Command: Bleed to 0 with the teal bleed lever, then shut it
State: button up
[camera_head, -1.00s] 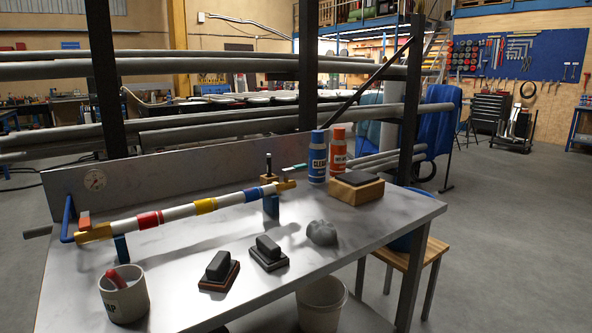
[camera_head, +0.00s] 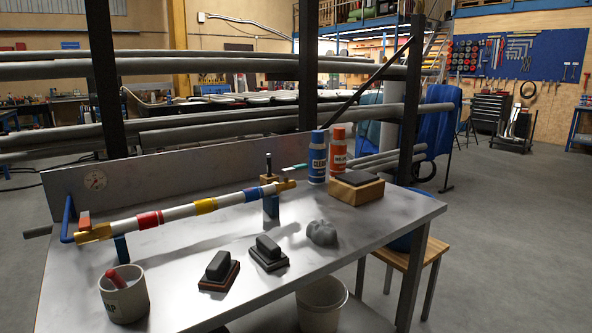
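A white pipe (camera_head: 177,212) with red, yellow and blue bands runs along the back of the metal bench on blue supports. The small teal bleed lever (camera_head: 295,168) sticks out at the pipe's right end, pointing right and slightly up; whether its valve is open I cannot tell. A brass fitting (camera_head: 93,234) with an orange-red handle (camera_head: 84,218) is at the pipe's left end. My gripper is not in view.
On the bench (camera_head: 190,275) are a grey cup (camera_head: 127,300) holding a red item, two black-handled blocks (camera_head: 218,270) (camera_head: 268,252), and a grey lump (camera_head: 322,233). A blue bottle (camera_head: 317,160), a red bottle (camera_head: 338,150) and a wooden box (camera_head: 357,192) stand right of the lever.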

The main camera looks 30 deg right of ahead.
aim_at(302, 165)
jog(key=l+z, duration=0.1)
jog(key=l, duration=0.25)
jog(key=i+l+z, duration=0.15)
jog(key=l, duration=0.25)
jog(key=i+l+z, duration=0.1)
jog(key=l, duration=0.25)
jog(key=i+l+z, duration=0.1)
jog(key=l, duration=0.25)
